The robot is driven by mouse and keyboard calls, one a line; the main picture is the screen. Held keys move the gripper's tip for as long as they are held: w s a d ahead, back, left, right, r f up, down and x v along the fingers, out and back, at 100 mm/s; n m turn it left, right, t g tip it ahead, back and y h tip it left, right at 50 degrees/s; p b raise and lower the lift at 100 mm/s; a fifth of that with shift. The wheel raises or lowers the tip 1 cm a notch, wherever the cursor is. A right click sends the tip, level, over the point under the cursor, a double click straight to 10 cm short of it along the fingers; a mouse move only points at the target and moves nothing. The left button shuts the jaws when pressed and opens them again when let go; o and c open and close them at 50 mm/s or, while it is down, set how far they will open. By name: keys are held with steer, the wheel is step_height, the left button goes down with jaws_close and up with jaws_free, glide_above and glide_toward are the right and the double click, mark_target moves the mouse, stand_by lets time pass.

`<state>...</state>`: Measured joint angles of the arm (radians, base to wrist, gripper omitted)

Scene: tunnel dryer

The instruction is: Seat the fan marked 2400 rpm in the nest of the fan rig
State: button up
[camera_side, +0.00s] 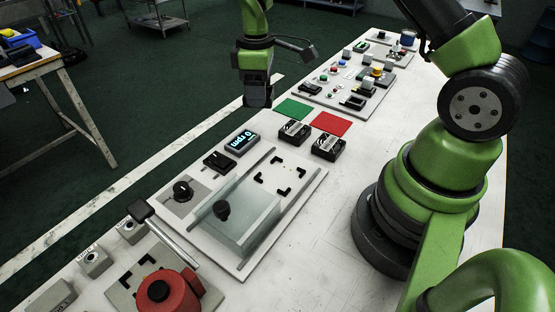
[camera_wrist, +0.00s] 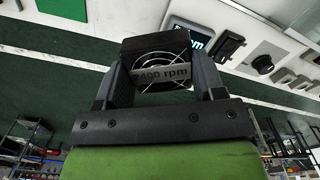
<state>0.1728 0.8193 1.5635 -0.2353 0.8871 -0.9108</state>
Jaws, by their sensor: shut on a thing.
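My gripper (camera_side: 257,80) is shut on a dark square fan, high above the bench's far edge in the side view. In the wrist view my gripper (camera_wrist: 160,75) has the fan (camera_wrist: 158,48) between its two fingers. The fan rig (camera_side: 307,207) is a pale plate on the bench. Its nest (camera_side: 281,176), framed by black corner brackets, is empty. A clear cover (camera_side: 246,219) with a dark knob stands beside the nest, towards the front. The display (camera_side: 241,141) appears to read 0 rpm.
Two other fans (camera_side: 294,132) (camera_side: 328,147) stand behind the rig, near a green pad (camera_side: 293,109) and a red pad (camera_side: 331,123). A rocker switch (camera_side: 220,161) and a dial (camera_side: 183,190) lie left of the nest. A red round fixture (camera_side: 160,288) is in front.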

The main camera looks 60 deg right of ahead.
mark_target(280, 177)
steer(key=s+a+r+n, duration=0.1)
steer(key=s+a+n, duration=0.7)
steer(key=s+n, duration=0.35)
steer(key=shift+n, duration=0.35)
steer(key=shift+w+a+f, duration=0.1)
steer(key=shift+w+f, duration=0.05)
steer(key=shift+f, duration=4.9)
steer(key=o, duration=1)
steer(key=shift+f, duration=0.1)
